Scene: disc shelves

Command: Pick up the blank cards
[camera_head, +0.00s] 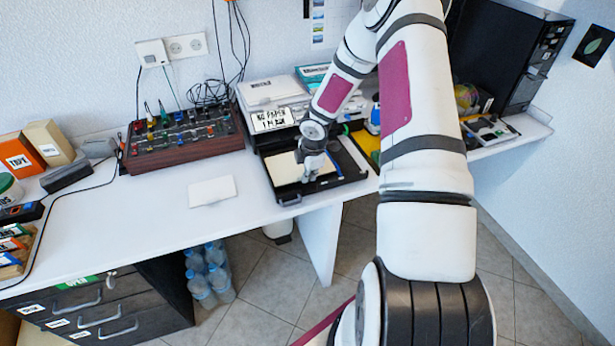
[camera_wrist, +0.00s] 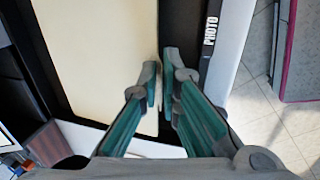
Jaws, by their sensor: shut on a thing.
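Cream blank cards (camera_head: 285,168) lie flat in a black open tray (camera_head: 352,170) at the table's front edge. In the wrist view the cream cards (camera_wrist: 95,50) fill the upper left; how many there are cannot be told. My gripper (camera_head: 308,176) reaches down into the tray at the cards' right side. In the wrist view my gripper (camera_wrist: 160,85) is shut on the cards' right edge, its fingertips close together. A plain white flat piece (camera_head: 212,191) lies on the table left of the tray; it could also be a blank card.
A black computer case (camera_head: 510,55) is at right. The white table front is mostly clear.

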